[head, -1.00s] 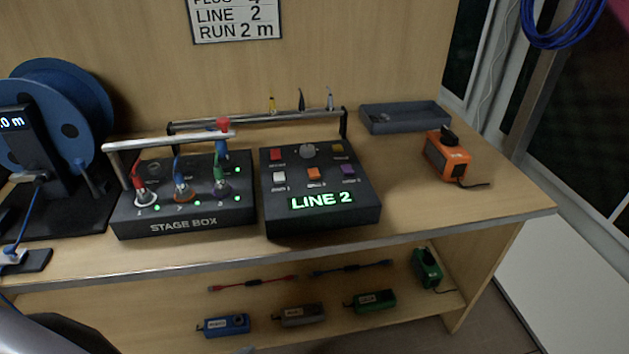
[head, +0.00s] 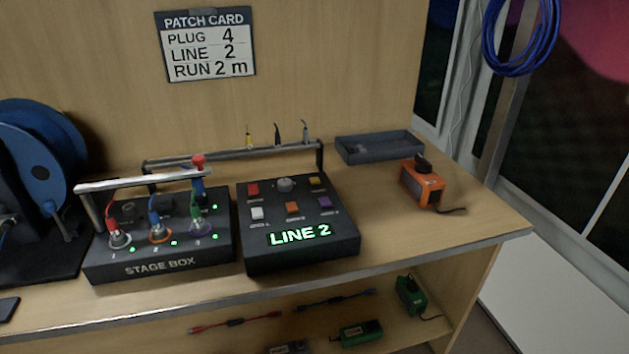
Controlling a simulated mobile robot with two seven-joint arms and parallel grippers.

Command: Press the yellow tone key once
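The control box (head: 343,243) has a lit green display (head: 299,235) reading LINE 2. Its other keys are red (head: 253,189), white (head: 257,213), orange (head: 292,208) and purple (head: 325,203), with a grey round knob (head: 285,185) at the back. Nothing covers the yellow key. Neither of my grippers shows in the head view.
The stage box (head: 160,265) with several plugs stands left of the control box. A handle rail (head: 240,153) runs behind both. A grey tray (head: 379,149) and an orange device (head: 421,186) are at the right. Bare bench lies in front of the orange device.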

